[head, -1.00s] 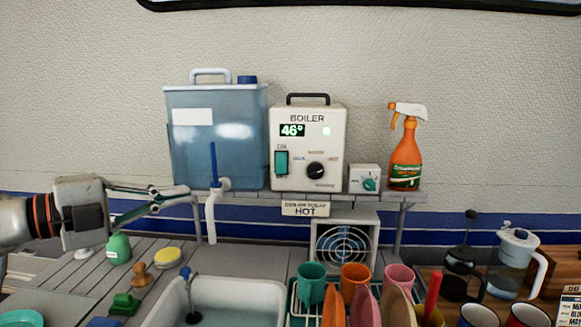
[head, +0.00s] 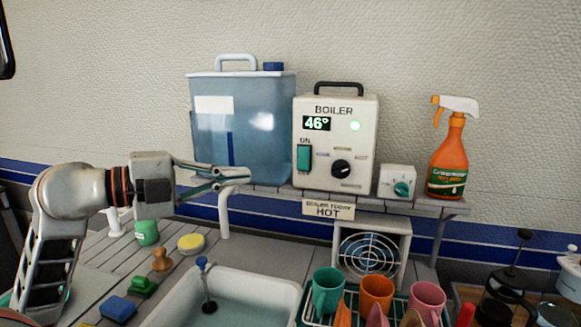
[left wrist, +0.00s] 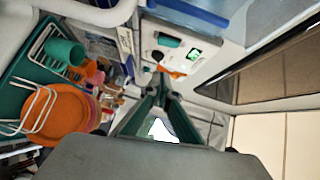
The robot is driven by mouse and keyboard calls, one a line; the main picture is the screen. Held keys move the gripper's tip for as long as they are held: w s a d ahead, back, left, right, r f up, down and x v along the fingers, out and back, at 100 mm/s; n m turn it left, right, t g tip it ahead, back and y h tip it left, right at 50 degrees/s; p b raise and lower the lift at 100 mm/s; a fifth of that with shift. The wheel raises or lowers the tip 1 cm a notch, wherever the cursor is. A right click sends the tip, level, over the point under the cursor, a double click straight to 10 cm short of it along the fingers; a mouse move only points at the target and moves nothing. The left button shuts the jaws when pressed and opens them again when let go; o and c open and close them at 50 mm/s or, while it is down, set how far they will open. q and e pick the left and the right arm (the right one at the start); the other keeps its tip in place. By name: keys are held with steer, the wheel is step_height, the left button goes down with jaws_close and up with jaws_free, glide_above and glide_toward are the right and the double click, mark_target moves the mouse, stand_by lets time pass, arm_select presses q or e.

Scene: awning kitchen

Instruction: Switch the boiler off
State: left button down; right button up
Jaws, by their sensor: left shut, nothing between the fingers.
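The white boiler (head: 335,110) stands on the wall shelf. Its display reads 46° and a green light glows beside it. Its teal rocker switch (head: 304,157) sits at the front left, between an ON label above and a label below that is too small to read surely. A black knob (head: 341,169) is to the right of it. My left gripper (head: 246,174) is shut and empty, in front of the blue water tank, left of the boiler and apart from the switch. In the left wrist view the boiler (left wrist: 177,47) shows beyond the fingertips. My right gripper is not in view.
The blue water tank (head: 262,125) stands left of the boiler, with a pipe below. A small white dial box (head: 397,182) and an orange spray bottle (head: 450,160) stand to the right. Below are a sink (head: 283,291), cups and a fan box (head: 400,230).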

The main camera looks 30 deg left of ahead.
arm_select(q)
steer(key=p, duration=0.1)
glide_toward(305, 165)
steer(key=d, duration=0.4)
steer(key=w, duration=0.4)
steer(key=shift+w+a+f, duration=0.35)
steer(key=shift+w+a, duration=0.05)
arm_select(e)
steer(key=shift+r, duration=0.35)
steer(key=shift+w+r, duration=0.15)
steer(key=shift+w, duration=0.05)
